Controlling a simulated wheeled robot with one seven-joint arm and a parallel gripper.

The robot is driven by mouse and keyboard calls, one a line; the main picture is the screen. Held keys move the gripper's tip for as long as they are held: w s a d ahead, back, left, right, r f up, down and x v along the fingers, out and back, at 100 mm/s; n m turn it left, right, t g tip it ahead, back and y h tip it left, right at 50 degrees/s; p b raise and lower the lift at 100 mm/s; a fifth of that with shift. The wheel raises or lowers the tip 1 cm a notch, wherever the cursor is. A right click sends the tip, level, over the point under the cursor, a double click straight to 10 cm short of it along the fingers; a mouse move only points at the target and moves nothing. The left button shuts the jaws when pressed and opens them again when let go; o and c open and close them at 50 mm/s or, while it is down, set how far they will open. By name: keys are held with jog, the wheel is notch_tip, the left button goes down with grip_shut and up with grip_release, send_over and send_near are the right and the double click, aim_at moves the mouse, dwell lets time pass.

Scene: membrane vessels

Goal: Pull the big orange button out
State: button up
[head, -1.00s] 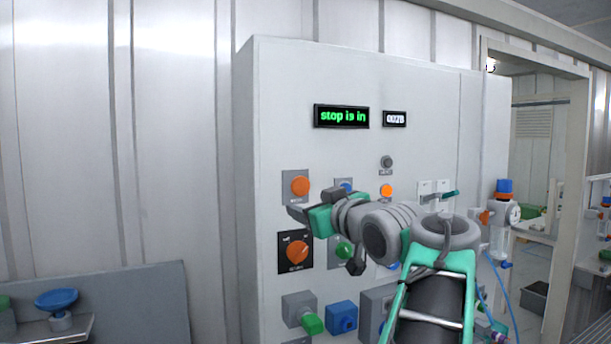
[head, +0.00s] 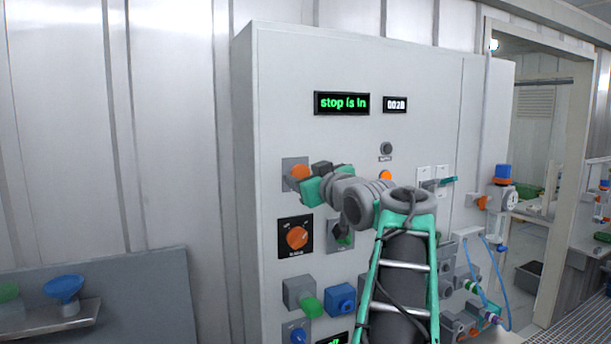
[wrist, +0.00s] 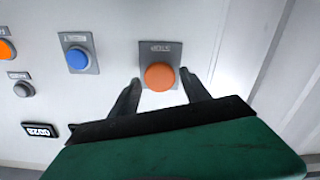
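The big orange button (head: 299,172) sits on a grey plate at the upper left of the panel's controls. In the wrist view the orange button (wrist: 159,76) has a plate labelled STOP, seen upside down. My gripper (wrist: 161,82) is open, with one dark finger on each side of the button. I cannot tell whether either finger touches it. In the head view my gripper (head: 304,179) is right at the button and covers part of its plate. The display (head: 341,103) reads "stop is in" in green.
The white panel also carries an orange dial (head: 297,237) below and a small orange lamp (head: 385,176) to the right. A blue button (wrist: 78,59) is beside the orange one in the wrist view. A shelf with a blue funnel-shaped thing (head: 64,287) stands left.

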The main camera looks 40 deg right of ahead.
grip_shut()
dwell(0.4)
